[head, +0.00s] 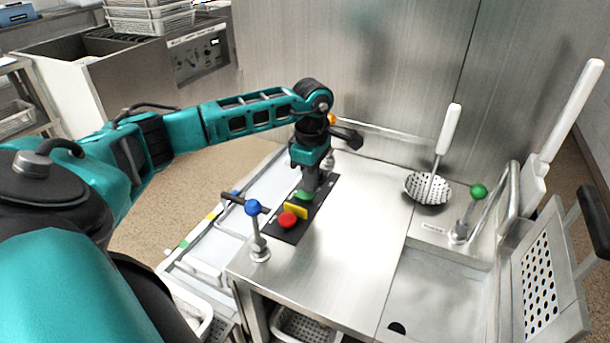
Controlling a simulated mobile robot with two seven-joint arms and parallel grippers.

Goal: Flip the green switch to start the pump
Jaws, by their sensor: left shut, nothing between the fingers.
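A black switch panel (314,209) lies on the steel counter. On it are a red button (288,219), a yellow part (296,210) and a green switch (304,195). My left gripper (306,190) points down over the panel's green end, shut and empty. Its fingertips are at or just above the green switch and partly hide it. I cannot tell whether they touch it. The position of the switch is not clear. My right gripper is not in view.
A blue-knobbed lever (254,208) stands at the counter's near left corner. A green-knobbed lever (478,191) and a perforated skimmer (428,188) are to the right, by a sink basin (440,290). The counter's middle is clear. A steel wall stands behind.

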